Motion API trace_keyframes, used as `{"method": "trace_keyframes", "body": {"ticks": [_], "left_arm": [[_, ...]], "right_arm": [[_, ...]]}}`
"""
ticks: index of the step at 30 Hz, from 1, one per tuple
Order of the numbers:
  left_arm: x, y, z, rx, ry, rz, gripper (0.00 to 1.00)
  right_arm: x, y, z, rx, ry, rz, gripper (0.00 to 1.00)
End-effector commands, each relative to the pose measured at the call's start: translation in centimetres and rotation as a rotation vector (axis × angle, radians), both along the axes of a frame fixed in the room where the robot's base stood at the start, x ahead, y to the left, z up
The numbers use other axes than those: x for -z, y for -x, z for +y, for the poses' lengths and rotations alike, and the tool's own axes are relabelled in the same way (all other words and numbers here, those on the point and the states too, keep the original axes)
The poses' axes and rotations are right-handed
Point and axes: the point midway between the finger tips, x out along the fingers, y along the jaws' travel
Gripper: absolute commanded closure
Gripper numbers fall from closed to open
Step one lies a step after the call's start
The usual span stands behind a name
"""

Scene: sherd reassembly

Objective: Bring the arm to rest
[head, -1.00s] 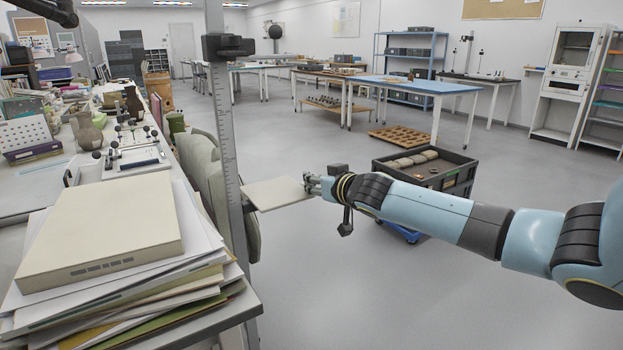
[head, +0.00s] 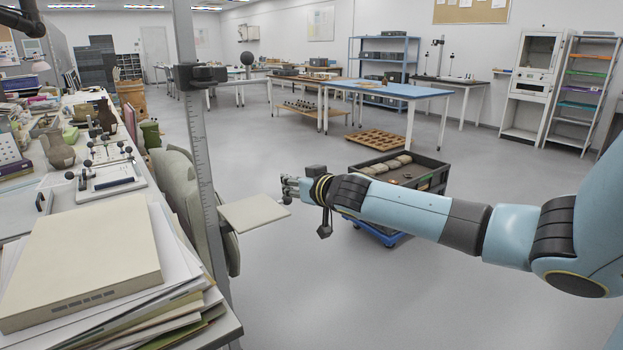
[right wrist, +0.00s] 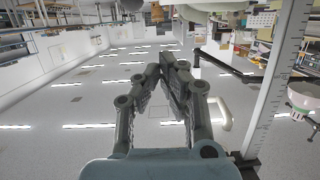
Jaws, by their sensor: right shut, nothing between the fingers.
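My right arm comes in from the right in the head view, reaching left across the picture at about mid height. Its right gripper (head: 284,187) is shut and empty, just above and beside the right corner of a flat pale plate (head: 253,213) on the ruled upright post (head: 197,130). I cannot tell whether they touch. In the right wrist view the fingers (right wrist: 172,58) come together at the tips with nothing between them. The ruled post (right wrist: 272,80) stands to their right there. My left gripper is not in view.
A bench with stacked papers and a beige box (head: 80,258) fills the left. A black crate (head: 432,181) on a blue dolly stands on the floor beyond my right forearm. A blue-topped table (head: 375,89) and shelves are farther back. The floor at front centre is open.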

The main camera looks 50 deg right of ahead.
Motion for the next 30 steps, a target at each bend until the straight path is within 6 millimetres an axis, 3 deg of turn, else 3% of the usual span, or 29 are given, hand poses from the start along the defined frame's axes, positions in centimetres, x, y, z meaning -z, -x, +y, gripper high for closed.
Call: {"method": "trace_keyframes", "body": {"ticks": [3,10,15,24,26,29,30], "left_arm": [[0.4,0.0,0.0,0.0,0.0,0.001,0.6],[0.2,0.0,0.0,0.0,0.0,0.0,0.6],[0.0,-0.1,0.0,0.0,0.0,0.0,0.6],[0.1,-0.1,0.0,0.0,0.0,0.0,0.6],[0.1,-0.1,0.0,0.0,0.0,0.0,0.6],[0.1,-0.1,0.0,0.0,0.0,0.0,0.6],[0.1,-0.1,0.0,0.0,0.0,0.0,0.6]], "right_arm": [[0.3,2.9,0.6,-0.002,0.005,0.012,1.0],[-0.9,6.7,1.5,-0.001,0.004,0.01,1.0],[-1.3,7.9,1.9,0.0,0.0,0.007,1.0],[-1.1,8.2,2.1,0.005,-0.009,0.005,1.0],[-0.4,8.4,2.6,0.014,-0.035,0.005,1.0],[3.7,9.8,2.2,0.079,-0.101,0.053,1.0],[6.1,10.8,1.9,0.114,-0.137,0.084,1.0]]}}
